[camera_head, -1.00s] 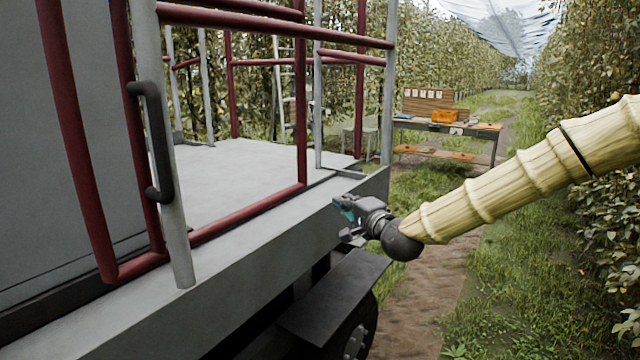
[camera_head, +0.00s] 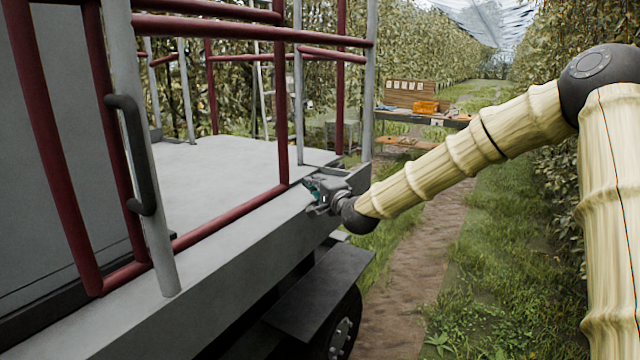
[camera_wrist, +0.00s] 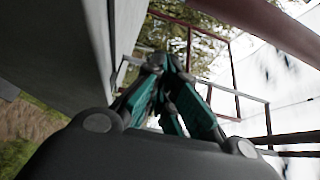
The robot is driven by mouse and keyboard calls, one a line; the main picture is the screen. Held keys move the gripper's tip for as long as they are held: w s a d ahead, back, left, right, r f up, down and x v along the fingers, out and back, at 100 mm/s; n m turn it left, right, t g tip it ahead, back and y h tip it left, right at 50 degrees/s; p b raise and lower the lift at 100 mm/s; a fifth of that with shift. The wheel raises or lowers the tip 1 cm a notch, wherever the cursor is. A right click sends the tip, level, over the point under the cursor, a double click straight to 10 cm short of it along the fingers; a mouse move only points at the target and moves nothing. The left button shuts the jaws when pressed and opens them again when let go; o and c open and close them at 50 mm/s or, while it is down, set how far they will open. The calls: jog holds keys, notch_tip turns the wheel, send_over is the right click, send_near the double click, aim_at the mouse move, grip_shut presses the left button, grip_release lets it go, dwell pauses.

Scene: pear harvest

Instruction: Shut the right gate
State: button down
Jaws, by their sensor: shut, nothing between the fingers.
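My gripper (camera_head: 312,188) is shut and empty at the platform's outer side edge, close to the lower right corner of a red tube frame. No contact with the frame can be made out. In the wrist view its teal fingers (camera_wrist: 168,68) come together ahead of the dark palm. The red tube frame (camera_head: 281,110) stands along the platform edge, with a black handle (camera_head: 128,150) on the grey post at its left.
The grey platform deck (camera_head: 215,165) is bare. A dark step (camera_head: 320,290) and a wheel (camera_head: 345,325) lie below its edge. A table with an orange crate (camera_head: 425,107) stands beyond. A dirt path (camera_head: 415,260) and grass are free at right, beside tree rows.

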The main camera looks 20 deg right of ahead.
jog(key=a, duration=0.1)
jog(key=a+p, duration=0.2)
jog(key=shift+s+a+f, duration=0.1)
jog(key=shift+s+a, duration=0.2)
jog(key=shift+a, duration=0.05)
jog(key=shift+a, duration=0.1)
